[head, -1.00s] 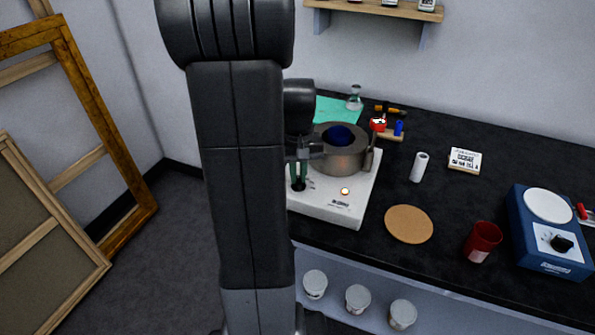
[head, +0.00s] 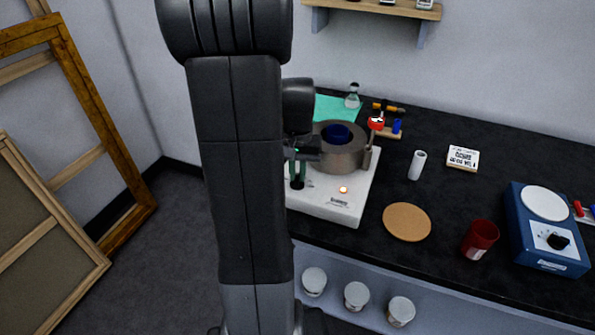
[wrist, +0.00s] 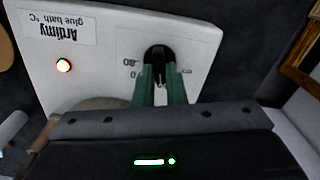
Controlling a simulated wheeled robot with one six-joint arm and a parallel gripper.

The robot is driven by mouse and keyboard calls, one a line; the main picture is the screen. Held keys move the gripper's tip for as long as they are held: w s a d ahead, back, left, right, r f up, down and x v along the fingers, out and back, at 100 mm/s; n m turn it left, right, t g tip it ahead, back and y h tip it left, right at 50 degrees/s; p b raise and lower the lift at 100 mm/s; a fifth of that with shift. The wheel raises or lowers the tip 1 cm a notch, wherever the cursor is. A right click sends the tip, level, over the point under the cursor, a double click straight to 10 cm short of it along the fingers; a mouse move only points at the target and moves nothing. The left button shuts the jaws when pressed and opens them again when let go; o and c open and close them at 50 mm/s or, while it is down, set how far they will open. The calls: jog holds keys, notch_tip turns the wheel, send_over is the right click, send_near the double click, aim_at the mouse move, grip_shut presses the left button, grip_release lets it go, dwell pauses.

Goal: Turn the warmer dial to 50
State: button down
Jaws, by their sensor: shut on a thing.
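The warmer is a white box (head: 318,204) at the left end of the bench, labelled "glue bath °C" in the wrist view (wrist: 105,45). A grey ring-shaped pot (head: 345,158) with a dark blue inside stands on it. Its black dial (wrist: 158,54) is on the white top; it also shows in the head view (head: 297,184). My gripper (wrist: 160,78) is shut on the dial with its green fingertips. In the head view my gripper (head: 297,171) is partly behind my arm. A round lamp (wrist: 64,65) glows orange. Part of the scale is hidden; "80" shows beside the dial.
A cork disc (head: 407,222), red cup (head: 479,240), white cylinder (head: 417,165) and blue hotplate (head: 552,250) stand to the right on the black bench. A flask (head: 353,97) is behind. Wooden frames (head: 75,70) lean at the left.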

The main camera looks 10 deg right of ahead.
aim_at(298, 176)
jog(key=c, duration=1.5)
grip_release()
notch_tip(298, 176, up, 14)
jog(key=shift+f+p, duration=0.1)
jog(key=shift+p, duration=0.2)
notch_tip(298, 176, down, 14)
jog(key=shift+r+b, duration=0.1)
jog(key=shift+b, duration=0.2)
jog(key=shift+r, duration=0.15)
